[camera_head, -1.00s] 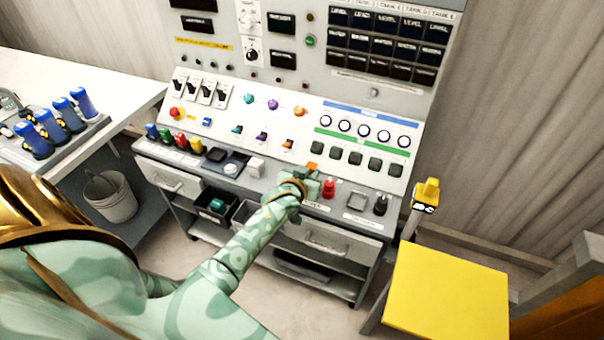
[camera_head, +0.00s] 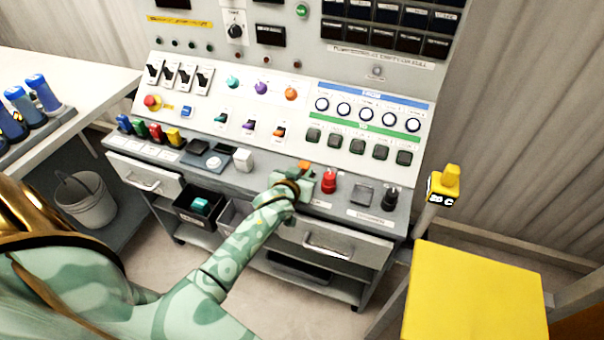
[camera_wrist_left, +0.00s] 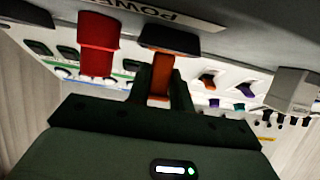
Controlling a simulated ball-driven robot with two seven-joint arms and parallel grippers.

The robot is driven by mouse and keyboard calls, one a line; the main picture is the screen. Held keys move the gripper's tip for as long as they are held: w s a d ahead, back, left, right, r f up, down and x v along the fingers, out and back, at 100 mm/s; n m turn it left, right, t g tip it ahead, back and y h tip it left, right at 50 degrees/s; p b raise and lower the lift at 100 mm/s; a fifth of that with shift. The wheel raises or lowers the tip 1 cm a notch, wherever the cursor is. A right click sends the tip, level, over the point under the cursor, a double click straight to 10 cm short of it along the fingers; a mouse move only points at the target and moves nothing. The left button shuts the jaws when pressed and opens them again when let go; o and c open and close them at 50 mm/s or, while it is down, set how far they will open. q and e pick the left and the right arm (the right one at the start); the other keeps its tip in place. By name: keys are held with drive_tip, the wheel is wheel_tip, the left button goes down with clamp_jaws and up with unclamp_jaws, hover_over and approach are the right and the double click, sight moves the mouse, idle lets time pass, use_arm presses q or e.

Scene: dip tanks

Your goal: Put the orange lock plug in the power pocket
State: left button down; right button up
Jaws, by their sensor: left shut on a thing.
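My left gripper (camera_head: 304,182) is at the console ledge in the head view, its fingers pointing at the panel. It is shut on the orange lock plug (camera_head: 305,166), which shows just past the fingers. In the left wrist view the orange plug (camera_wrist_left: 162,76) stands between the two dark fingers (camera_wrist_left: 160,92). Its far end meets a dark block-like holder (camera_wrist_left: 169,39), which looks like the power pocket, beside a label (camera_wrist_left: 150,10) reading POWER. I cannot tell how deep the plug sits in it. My gripper hides this spot in the head view. My right gripper is not in view.
A red plug (camera_head: 329,181) stands in a holder close to the right of my gripper. A white block (camera_head: 243,159) stands to the left. A black knob (camera_head: 389,197) is farther right. A yellow-topped table (camera_head: 470,290) stands at the right. The sloped switch panel rises behind.

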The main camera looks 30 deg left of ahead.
use_arm(q)
drive_tip(key=c, duration=1.3)
unclamp_jaws()
drive_tip(key=shift+f, duration=0.1)
drive_tip(key=shift+o, duration=0.2)
drive_tip(key=shift+s+r, duration=0.15)
drive_tip(key=shift+r, duration=0.15)
drive_tip(key=p+v, duration=0.4)
drive_tip(key=v, duration=0.6)
drive_tip(key=s+d+f+m+g+h, duration=0.1)
drive_tip(key=s+d+f+m+g, duration=0.15)
drive_tip(key=s+f, duration=0.65)
drive_tip(key=s+d+f+m+g+h, duration=0.15)
drive_tip(key=s+d+f+g, duration=0.35)
drive_tip(key=f, duration=0.8)
drive_tip(key=s+f+m+g, duration=0.1)
drive_tip(key=s+f, duration=0.3)
drive_tip(key=s, duration=0.6)
drive_tip(key=s+a+f+g, duration=0.1)
drive_tip(key=s+f, duration=0.4)
drive_tip(key=s, duration=0.5)
drive_tip(key=s+f+m+g, duration=0.1)
drive_tip(key=s+f+g, duration=0.2)
drive_tip(key=s, duration=0.7)
drive_tip(key=shift+s+a+f+m+h, duration=0.2)
drive_tip(key=shift+a+f+m+h, duration=0.15)
drive_tip(key=shift+f, duration=0.35)
